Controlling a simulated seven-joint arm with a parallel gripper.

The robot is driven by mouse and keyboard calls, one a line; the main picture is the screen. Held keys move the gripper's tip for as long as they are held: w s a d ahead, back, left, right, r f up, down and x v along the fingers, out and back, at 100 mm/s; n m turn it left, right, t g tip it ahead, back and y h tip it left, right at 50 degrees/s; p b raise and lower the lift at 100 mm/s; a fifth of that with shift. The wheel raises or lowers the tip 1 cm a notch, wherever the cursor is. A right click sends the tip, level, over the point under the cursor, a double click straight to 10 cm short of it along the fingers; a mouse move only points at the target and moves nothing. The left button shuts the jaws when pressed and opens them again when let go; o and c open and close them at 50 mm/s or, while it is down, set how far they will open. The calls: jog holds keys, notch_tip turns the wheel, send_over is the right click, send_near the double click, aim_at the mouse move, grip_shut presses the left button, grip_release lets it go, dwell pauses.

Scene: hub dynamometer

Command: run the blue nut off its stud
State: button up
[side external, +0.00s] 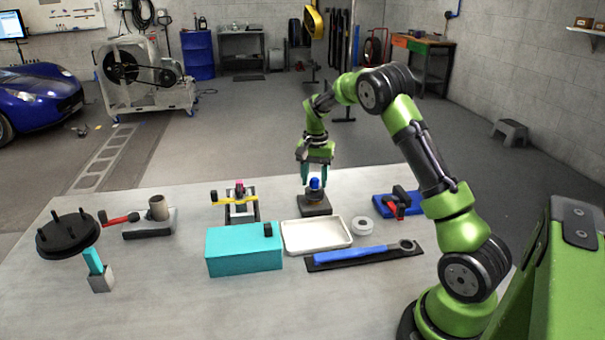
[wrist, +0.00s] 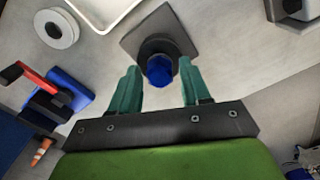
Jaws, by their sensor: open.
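The blue nut (side external: 315,184) sits on top of a dark round post on a dark square base (side external: 316,207) on the table. The nut also shows in the wrist view (wrist: 160,69), covering any stud beneath it. My gripper (side external: 317,178) is above the base, pointing down. In the wrist view my gripper (wrist: 158,82) is open, with one teal finger on each side of the nut and a visible gap to both. The fingers do not appear to touch the nut.
A white tray (side external: 345,246) lies in front of the base, with a white ring (side external: 362,225) to its right. A blue-handled wrench (side external: 355,255) lies nearer. A teal box (side external: 213,258) stands front left. A blue block with a red-handled tool (side external: 383,208) is at right.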

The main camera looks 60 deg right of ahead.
jog(key=m, duration=0.6)
jog(key=shift+m, duration=0.3)
jog(key=m, duration=0.6)
